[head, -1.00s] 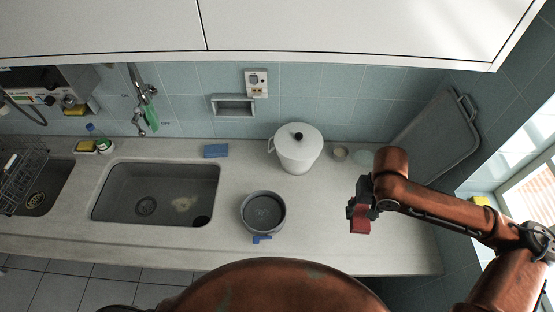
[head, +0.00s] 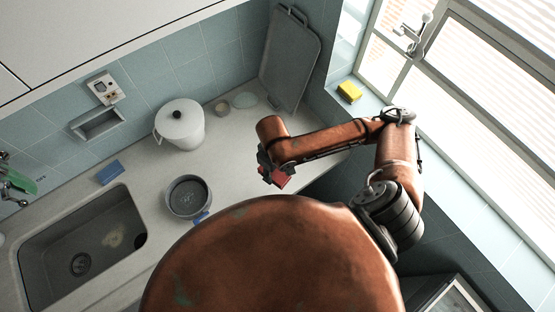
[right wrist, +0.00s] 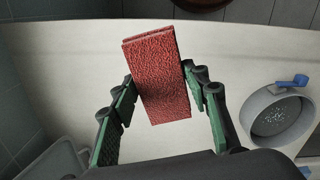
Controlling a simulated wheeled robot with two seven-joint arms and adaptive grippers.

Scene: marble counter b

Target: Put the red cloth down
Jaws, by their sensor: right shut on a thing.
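The red cloth (right wrist: 158,78) is a folded, textured block held between the two green-padded fingers of my right gripper (right wrist: 163,92) in the right wrist view. In the head view the red cloth (head: 281,177) shows as a small red patch at the end of my right arm. There my right gripper (head: 268,172) is over the right part of the pale counter (head: 232,152), near its front edge. In the right wrist view, bare counter shows below the cloth, and the cloth appears held above it. My left gripper is not in view.
A grey pan (head: 188,197) with a blue handle and a white lidded pot (head: 180,124) stand left of my right gripper. A small cup (head: 221,107), a glass dish (head: 244,100) and a leaning grey tray (head: 290,62) are behind. A blue sponge (head: 110,172) lies by the sink (head: 82,245).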

